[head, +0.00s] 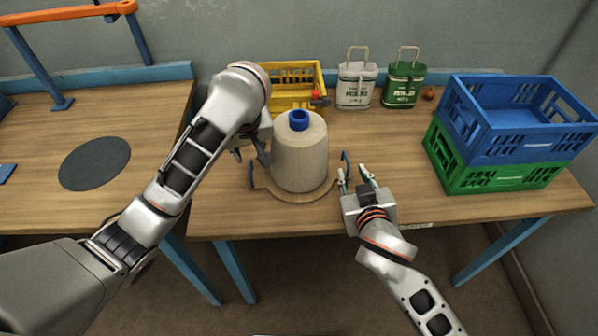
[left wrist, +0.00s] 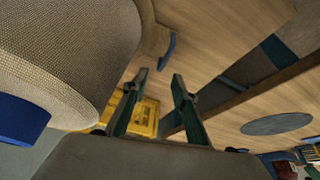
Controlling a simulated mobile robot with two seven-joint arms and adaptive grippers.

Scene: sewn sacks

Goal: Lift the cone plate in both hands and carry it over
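The cone plate (head: 292,196) is a thin wooden board on the right table, with an upright blue handle at each side. A large beige thread cone (head: 299,155) with a blue top stands on it. The left handle (head: 250,176) shows in the head view and beyond my fingertips in the left wrist view (left wrist: 167,50). My left gripper (head: 251,156) is open and empty, just above that handle; its parted fingers also show in the left wrist view (left wrist: 160,85). My right gripper (head: 355,177) is open beside the right handle (head: 346,162), apparently not closed on it.
A dark round mat (head: 95,163) lies on the left table, across a gap from the right table. Blue (head: 515,135) and green (head: 470,180) crates are stacked at right.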

